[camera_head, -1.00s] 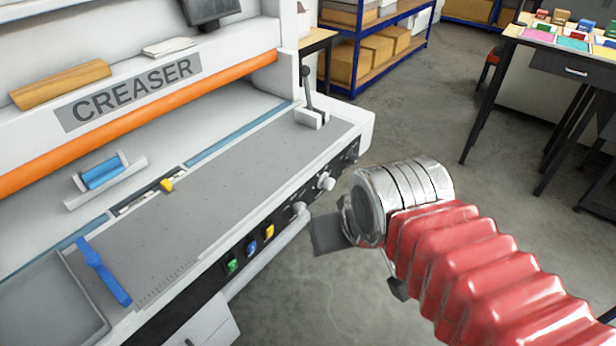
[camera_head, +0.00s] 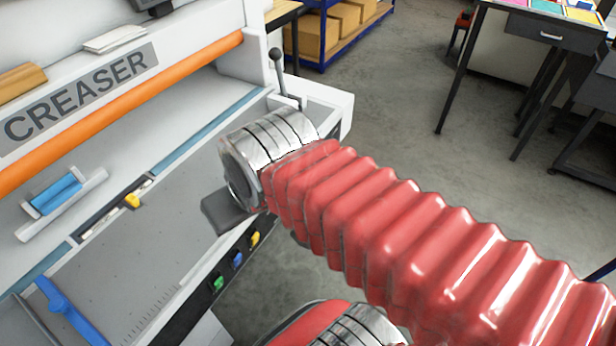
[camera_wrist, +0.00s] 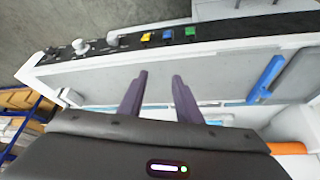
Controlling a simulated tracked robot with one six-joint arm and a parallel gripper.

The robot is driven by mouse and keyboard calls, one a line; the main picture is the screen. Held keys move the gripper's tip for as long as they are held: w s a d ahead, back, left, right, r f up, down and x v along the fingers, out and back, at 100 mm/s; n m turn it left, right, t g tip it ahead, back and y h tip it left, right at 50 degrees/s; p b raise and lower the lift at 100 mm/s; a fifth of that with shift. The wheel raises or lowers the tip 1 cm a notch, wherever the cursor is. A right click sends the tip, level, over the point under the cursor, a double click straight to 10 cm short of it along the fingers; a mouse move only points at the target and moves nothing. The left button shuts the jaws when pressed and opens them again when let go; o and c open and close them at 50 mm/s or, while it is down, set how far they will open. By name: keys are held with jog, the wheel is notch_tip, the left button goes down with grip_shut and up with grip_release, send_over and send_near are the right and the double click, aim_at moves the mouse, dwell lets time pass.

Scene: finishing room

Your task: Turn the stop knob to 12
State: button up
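In the wrist view the creaser's dark front panel (camera_wrist: 220,29) runs across the top. A grey round knob (camera_wrist: 113,38) sits left of the yellow button, and a pale knob (camera_wrist: 80,46) sits farther left. I cannot read a scale or tell which is the stop knob. My gripper (camera_wrist: 160,75) has its two dark fingers apart with nothing between them. They appear over the grey bed, below the panel in the picture and apart from the knobs. In the head view my arm hides the knobs, and my fingers cannot be made out.
Yellow (camera_head: 255,238), blue (camera_head: 237,258) and green (camera_head: 218,283) buttons line the panel. A black-knobbed lever (camera_head: 279,75) stands at the bed's far end. A blue stop arm (camera_head: 70,309) lies on the bed. Open floor (camera_head: 400,110) lies to the right.

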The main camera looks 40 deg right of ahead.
jog(key=shift+o, duration=0.2)
jog(key=shift+d, duration=0.1)
